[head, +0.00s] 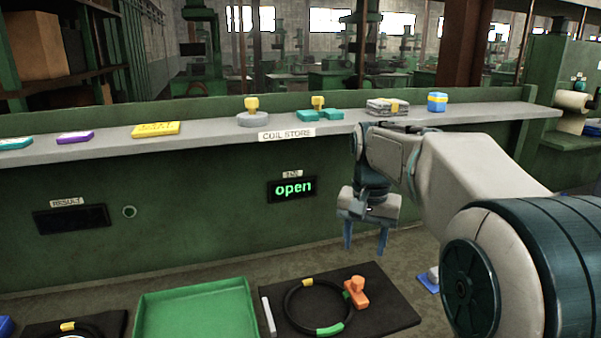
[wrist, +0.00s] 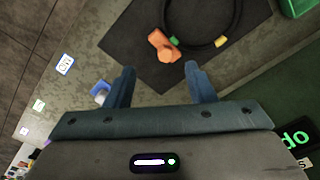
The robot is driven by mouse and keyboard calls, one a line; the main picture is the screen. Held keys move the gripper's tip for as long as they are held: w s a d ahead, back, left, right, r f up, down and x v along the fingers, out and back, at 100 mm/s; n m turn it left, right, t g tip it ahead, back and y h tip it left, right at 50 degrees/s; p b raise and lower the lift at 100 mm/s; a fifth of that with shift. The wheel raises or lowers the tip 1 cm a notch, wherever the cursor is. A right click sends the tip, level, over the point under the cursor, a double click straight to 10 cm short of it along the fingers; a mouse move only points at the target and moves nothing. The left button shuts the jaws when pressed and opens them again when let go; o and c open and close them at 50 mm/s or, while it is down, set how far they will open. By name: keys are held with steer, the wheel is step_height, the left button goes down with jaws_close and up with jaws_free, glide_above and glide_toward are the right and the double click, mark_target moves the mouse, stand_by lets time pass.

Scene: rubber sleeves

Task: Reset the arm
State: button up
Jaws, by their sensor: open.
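My gripper (head: 367,238) hangs with its fingers pointing down, in front of the green wall and above the right end of the bench. Its two blue fingers are spread apart with nothing between them, as the wrist view (wrist: 160,85) also shows. My arm reaches in from the right in the head view. Below the gripper lies a black mat (head: 385,305) with a black ring (head: 289,311) bearing yellow and green sleeves. An orange piece (head: 356,291) sits at the ring's right side; it also shows in the wrist view (wrist: 163,45). The gripper touches none of these.
A green tray (head: 197,283) stands left of the mat, with another ring on a mat at far left. A grey shelf (head: 215,128) holds several coloured pieces along the wall.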

steer(key=s+a+f+n+t, duration=0.1)
steer(key=s+f, duration=0.3)
steer(key=s, duration=0.6)
steer(key=s+a+f+n+t, duration=0.1)
steer(key=s+f+n, duration=0.3)
steer(key=s, duration=0.6)
steer(key=shift+f+t, duration=0.3)
steer(key=shift+f, duration=0.5)
steer(key=shift+w, duration=0.1)
step_height(320, 180, up, 10)
steer(key=g, duration=0.3)
glide_above(358, 280)
step_height(358, 280, down, 14)
steer(key=shift+r+p, duration=0.1)
steer(key=shift+p, duration=0.25)
